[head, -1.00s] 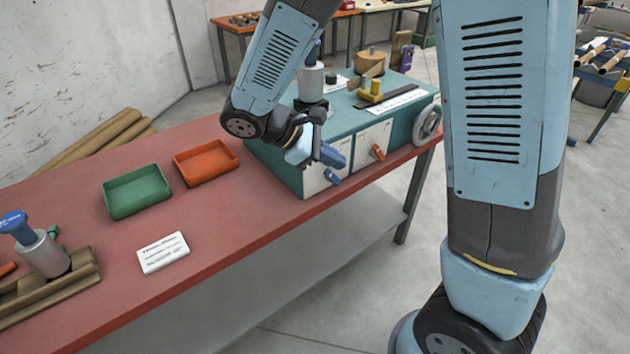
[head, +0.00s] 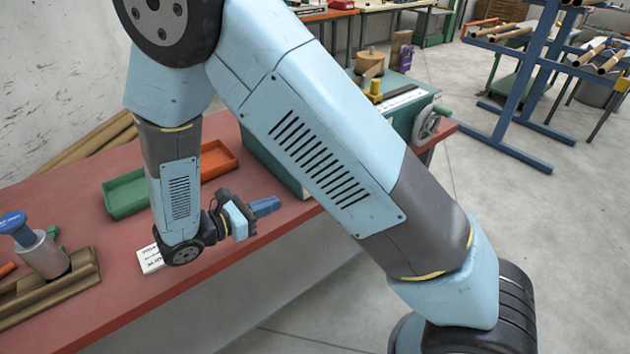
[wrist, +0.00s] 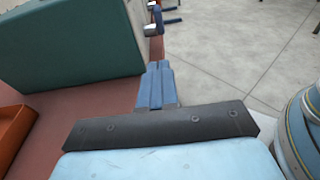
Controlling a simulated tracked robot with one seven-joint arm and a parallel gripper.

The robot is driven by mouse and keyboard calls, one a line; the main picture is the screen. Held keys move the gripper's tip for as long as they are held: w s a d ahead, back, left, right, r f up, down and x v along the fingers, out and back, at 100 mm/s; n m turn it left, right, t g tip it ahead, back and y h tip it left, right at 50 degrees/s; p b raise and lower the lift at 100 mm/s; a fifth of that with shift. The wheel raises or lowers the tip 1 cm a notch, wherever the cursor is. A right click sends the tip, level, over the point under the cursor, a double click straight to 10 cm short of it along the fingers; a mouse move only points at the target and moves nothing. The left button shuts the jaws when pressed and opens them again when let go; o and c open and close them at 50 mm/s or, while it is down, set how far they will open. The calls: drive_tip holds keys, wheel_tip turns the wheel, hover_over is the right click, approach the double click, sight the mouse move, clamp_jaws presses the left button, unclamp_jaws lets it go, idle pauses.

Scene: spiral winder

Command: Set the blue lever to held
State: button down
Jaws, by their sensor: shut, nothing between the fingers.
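My gripper (head: 265,207) is shut and empty, its blue fingers together, low over the front edge of the red bench. In the wrist view its fingertips (wrist: 153,68) point along the bench edge past the corner of the teal machine (wrist: 75,45). The blue lever (wrist: 157,16) appears to stick out from the machine's front face, beyond and apart from my fingertips; it is too small to read its setting. In the head view my arm hides the lever and most of the machine's front. The machine's top and handwheel (head: 428,122) show at the right.
A green tray (head: 124,196) and an orange tray (head: 218,160) lie on the bench (head: 100,255), left of the machine. A white card (head: 150,260) is partly behind my wrist. Floor in front of the bench is open.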

drive_tip(key=r+x, duration=0.2)
drive_tip(key=x, duration=1.1)
drive_tip(key=shift+d+r, duration=0.2)
drive_tip(key=shift+r, duration=0.2)
drive_tip(key=shift+w+r, duration=0.1)
